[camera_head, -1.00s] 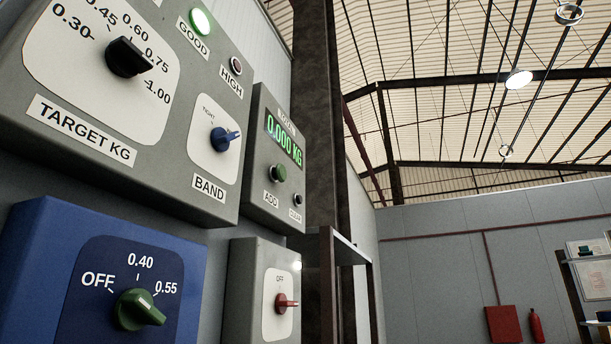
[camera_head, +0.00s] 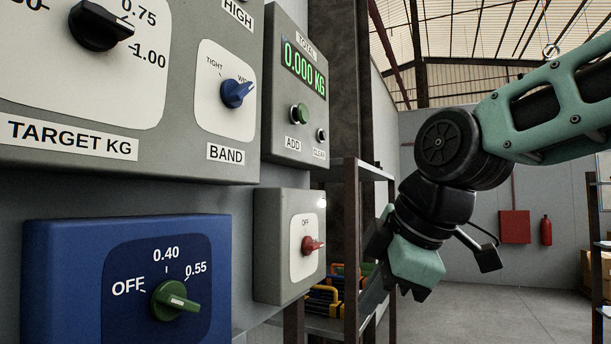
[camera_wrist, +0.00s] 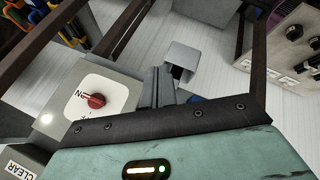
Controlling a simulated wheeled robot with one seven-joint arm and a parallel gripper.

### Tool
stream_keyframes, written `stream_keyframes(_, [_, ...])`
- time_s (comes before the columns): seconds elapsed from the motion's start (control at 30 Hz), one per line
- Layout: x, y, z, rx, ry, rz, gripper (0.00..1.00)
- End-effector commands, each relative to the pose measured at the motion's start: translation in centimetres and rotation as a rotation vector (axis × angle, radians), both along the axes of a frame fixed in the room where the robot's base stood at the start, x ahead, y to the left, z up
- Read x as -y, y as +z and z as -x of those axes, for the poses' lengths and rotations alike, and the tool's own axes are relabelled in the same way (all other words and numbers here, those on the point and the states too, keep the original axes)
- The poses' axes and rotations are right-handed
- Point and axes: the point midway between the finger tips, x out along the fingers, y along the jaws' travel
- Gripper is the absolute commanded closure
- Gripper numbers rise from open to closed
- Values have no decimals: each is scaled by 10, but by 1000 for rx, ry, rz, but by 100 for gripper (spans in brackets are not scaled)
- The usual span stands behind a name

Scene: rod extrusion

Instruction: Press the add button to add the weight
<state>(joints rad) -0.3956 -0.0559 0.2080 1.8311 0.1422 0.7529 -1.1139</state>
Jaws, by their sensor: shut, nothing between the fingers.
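The grey totals box (camera_head: 282,65) hangs on the wall in the head view, with a green display (camera_head: 303,68) reading 0.000 KG. A smaller dark button (camera_head: 321,135) is above the CLEAR label. My gripper (camera_head: 374,298) is right of and below this box, apart from it, pointing down. Its fingers (camera_wrist: 164,85) are shut and empty in the wrist view. The ADD button is not visible in the wrist view; a CLEAR label (camera_wrist: 18,168) shows at its lower left corner.
A grey box with a red knob (camera_head: 309,245) is below the totals box; the knob also shows in the wrist view (camera_wrist: 95,100). The target panel (camera_head: 185,160) and blue box (camera_head: 60,290) are left. A shelf (camera_head: 340,326) with coloured items stands behind my gripper.

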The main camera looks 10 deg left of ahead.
Motion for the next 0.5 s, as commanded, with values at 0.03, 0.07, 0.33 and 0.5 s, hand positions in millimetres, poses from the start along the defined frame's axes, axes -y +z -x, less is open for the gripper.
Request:
stream_keyframes(0.03, [-1, 45, -13, 71, 51, 5, 100])
stream_keyframes(0.07, [-1, 64, -19, 113, 83, 13, 100])
stream_keyframes(0.33, [9, 217, -60, 468, 322, 127, 100])
stream_keyframes(0.5, [17, 270, -69, 602, 398, 193, 100])
